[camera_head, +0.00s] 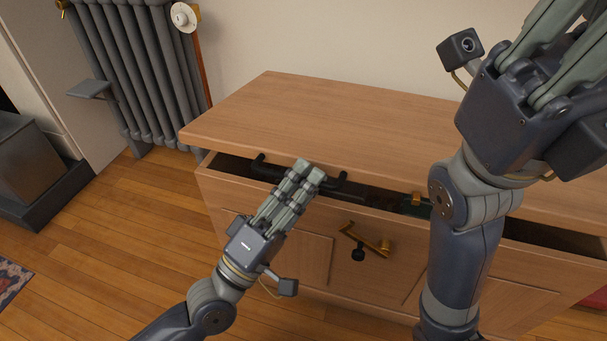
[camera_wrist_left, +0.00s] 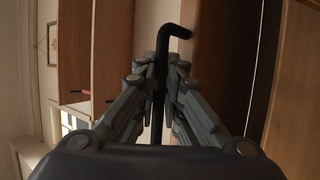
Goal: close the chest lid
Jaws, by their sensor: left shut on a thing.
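The wooden chest (camera_head: 262,215) has its lid (camera_head: 330,115) lowered almost flat. A dark gap shows between the lid's front edge and the chest's front wall. A black bar handle (camera_head: 258,168) is on the lid's front edge. My left gripper (camera_head: 312,170) is shut on this handle. In the left wrist view the black handle (camera_wrist_left: 160,95) passes between the two fingers. My right gripper (camera_head: 565,60) is raised over the chest's right side. Its fingertips are cut off by the frame, and its arm hides part of the lid and front.
A brass latch (camera_head: 365,240) with a black piece hangs on the chest front. A grey radiator (camera_head: 135,75) stands against the wall behind left, with a grey hearth (camera_head: 45,190) at far left. The wooden floor (camera_head: 110,250) left of the chest is clear.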

